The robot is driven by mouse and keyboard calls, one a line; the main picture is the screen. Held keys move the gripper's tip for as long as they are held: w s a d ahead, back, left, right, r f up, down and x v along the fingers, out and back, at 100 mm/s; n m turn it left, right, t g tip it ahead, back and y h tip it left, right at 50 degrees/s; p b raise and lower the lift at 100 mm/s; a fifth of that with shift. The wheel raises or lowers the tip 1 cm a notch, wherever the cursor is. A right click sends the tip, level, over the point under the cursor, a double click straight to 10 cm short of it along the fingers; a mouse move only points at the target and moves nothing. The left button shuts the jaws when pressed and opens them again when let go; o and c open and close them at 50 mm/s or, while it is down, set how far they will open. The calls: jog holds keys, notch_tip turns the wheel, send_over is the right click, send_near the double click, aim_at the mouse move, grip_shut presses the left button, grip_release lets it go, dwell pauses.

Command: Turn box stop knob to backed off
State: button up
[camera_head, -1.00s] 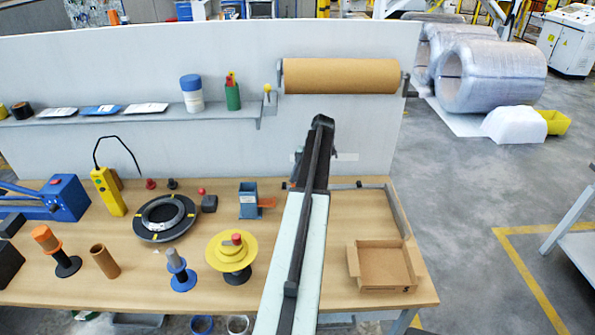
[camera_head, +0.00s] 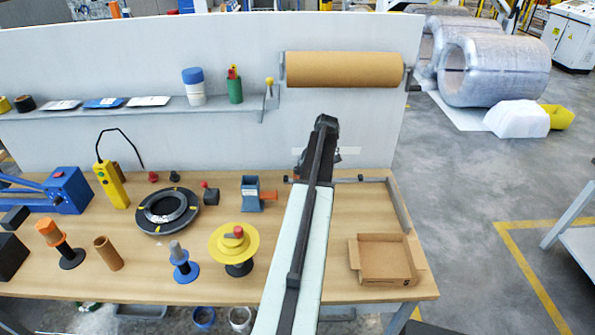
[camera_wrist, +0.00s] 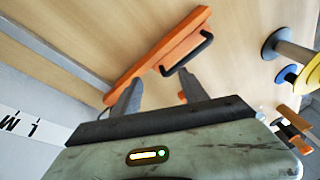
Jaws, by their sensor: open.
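My gripper (camera_wrist: 160,95) is open and empty in the wrist view, its two grey fingers reaching towards the tabletop. Beyond the fingertips is an orange bar (camera_wrist: 158,55) with a black looped handle (camera_wrist: 189,54) beside it. A smaller orange piece (camera_wrist: 183,97) shows by one finger. I cannot tell which part is the box stop knob. In the head view my arm hides the fingertips and the table behind it. A thin dark rod (camera_head: 335,180) with dark ends runs along the table's back, partly behind my arm. An open cardboard box (camera_head: 385,262) lies right of my arm.
A grey fence (camera_head: 398,205) edges the table's right side. Left of my arm stand a yellow spool (camera_head: 250,243), a blue block with an orange tab (camera_head: 250,192) and a black ring (camera_head: 167,211). A brown paper roll (camera_head: 343,69) hangs above on the back panel.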

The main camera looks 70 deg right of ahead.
jog(key=s+d+m+g+h, duration=0.1)
jog(key=d+m+h, duration=0.15)
jog(key=m, duration=0.55)
jog(key=m+g+h+p, duration=0.2)
jog(key=m+h+p, duration=0.15)
jog(key=m, duration=0.65)
send_near(298, 168)
jog(key=b+x, duration=0.8)
jog(key=shift+f, duration=0.35)
jog(key=shift+r, duration=0.15)
